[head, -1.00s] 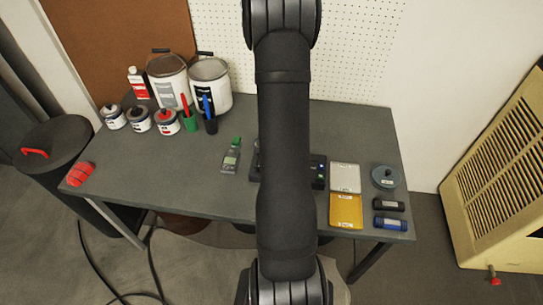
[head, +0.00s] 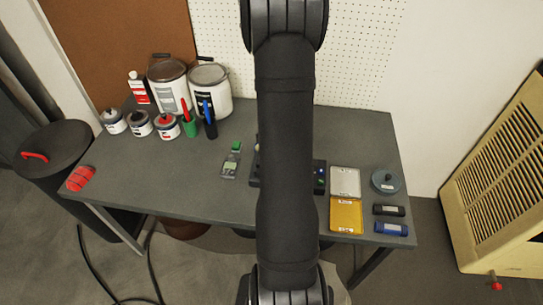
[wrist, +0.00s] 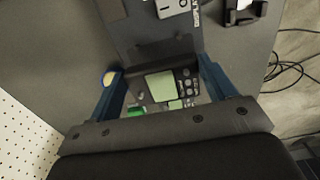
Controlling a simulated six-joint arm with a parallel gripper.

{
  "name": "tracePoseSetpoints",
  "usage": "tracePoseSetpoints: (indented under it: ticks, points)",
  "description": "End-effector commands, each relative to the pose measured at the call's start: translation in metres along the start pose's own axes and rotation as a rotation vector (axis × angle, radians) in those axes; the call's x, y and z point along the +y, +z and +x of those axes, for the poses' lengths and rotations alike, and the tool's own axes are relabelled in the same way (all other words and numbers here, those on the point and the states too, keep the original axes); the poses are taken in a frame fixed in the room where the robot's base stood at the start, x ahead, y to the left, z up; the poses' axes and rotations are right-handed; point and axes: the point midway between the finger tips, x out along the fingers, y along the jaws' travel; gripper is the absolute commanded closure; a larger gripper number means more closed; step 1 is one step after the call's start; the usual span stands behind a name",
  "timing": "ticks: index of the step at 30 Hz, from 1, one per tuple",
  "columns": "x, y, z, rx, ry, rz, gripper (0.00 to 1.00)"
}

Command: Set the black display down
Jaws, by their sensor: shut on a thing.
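The black display (wrist: 187,85), with a grey-green screen and small buttons, sits between the two blue fingers of my gripper (wrist: 160,66) in the wrist view. My gripper is shut on it. A dark flat panel shows just beyond the fingertips; I cannot tell whether the display touches it. In the head view my arm hides the gripper and the display. A dark console (head: 320,178) on the table shows partly on both sides of my arm.
The grey table (head: 130,185) holds a meter with a green cap (head: 231,161) left of my arm. A white tray (head: 345,181), a yellow tray (head: 346,216) and a round grey-blue object (head: 386,181) stand right. Cans and markers fill the back left.

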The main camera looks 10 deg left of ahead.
Motion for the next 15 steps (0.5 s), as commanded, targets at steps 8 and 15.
tracePoseSetpoints:
  ticks: [8,15]
  points:
    - [0.0001,0.0,-0.0081,0.0,0.001,0.0,0.59]
    - [0.0,0.0,-0.0079,0.0,0.0,0.0,0.59]
